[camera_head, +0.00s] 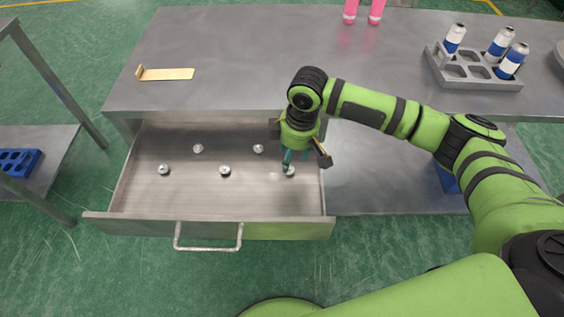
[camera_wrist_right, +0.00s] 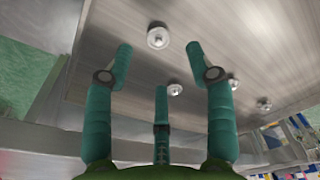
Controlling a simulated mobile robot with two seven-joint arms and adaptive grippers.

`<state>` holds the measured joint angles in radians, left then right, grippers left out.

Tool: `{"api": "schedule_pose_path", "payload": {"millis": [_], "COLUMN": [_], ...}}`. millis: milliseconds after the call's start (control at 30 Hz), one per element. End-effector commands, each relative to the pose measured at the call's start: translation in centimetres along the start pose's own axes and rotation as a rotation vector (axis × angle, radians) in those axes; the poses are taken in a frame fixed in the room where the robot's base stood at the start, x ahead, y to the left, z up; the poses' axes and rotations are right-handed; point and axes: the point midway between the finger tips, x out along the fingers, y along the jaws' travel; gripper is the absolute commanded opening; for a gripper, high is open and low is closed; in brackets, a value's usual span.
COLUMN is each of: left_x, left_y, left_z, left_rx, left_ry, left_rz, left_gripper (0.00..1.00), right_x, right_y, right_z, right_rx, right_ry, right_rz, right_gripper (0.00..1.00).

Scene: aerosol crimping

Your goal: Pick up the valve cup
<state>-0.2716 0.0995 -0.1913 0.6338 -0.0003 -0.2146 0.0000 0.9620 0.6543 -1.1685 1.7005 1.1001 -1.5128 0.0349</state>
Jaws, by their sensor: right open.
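Several small silvery valve cups lie spread out in the open drawer. The rightmost valve cup (camera_head: 290,172) is just below my right gripper (camera_head: 288,159), close to the fingertips. In the right wrist view my gripper's teal fingers (camera_wrist_right: 158,62) are spread open with nothing between them. One valve cup (camera_wrist_right: 158,38) lies beyond the fingertips there, about midway between the two side fingers. Another valve cup (camera_wrist_right: 175,89) shows farther off, beside the middle finger. Other valve cups are at the drawer's middle (camera_head: 225,170) and left (camera_head: 164,169). My left gripper is out of view.
The metal drawer (camera_head: 190,193) is pulled out under the grey tabletop (camera_head: 230,60), with its handle (camera_head: 208,249) at the front. A brass-coloured plate (camera_head: 168,74) lies on the table. A grey rack (camera_head: 470,82) with blue-and-white cans stands at the right.

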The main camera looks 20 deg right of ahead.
Motion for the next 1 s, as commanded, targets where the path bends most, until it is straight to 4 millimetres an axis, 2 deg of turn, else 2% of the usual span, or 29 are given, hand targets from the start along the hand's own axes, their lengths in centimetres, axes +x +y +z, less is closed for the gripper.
{"api": "schedule_pose_path", "payload": {"millis": [33, 100, 267, 400, 633, 700, 833, 1000], "left_x": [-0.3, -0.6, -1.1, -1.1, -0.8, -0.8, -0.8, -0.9], "left_y": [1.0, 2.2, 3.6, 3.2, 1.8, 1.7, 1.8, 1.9], "left_z": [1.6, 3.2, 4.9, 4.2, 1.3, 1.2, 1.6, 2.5], "left_rx": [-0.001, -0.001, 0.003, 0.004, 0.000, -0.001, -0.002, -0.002], "left_ry": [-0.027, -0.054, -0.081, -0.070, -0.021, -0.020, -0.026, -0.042], "left_rz": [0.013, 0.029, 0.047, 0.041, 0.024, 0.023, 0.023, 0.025], "left_gripper": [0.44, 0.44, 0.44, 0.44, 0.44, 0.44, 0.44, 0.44], "right_x": [0.6, 1.4, 4.0, 5.2, 5.4, 5.4, 5.4, 5.4], "right_y": [0.0, 0.0, 0.1, 0.1, 0.1, 0.1, 0.1, 0.1], "right_z": [0.0, 0.0, 0.0, 0.0, 0.0, 0.0, 0.0, 0.0], "right_rx": [0.000, 0.000, 0.002, 0.000, 0.000, 0.000, 0.000, 0.000], "right_ry": [-0.001, -0.002, 0.000, 0.002, 0.003, 0.003, 0.003, 0.003], "right_rz": [-0.001, -0.002, -0.001, 0.000, 0.001, 0.001, 0.001, 0.001], "right_gripper": [0.55, 0.55, 0.55, 0.55, 0.55, 0.41, 0.20, 0.17]}}
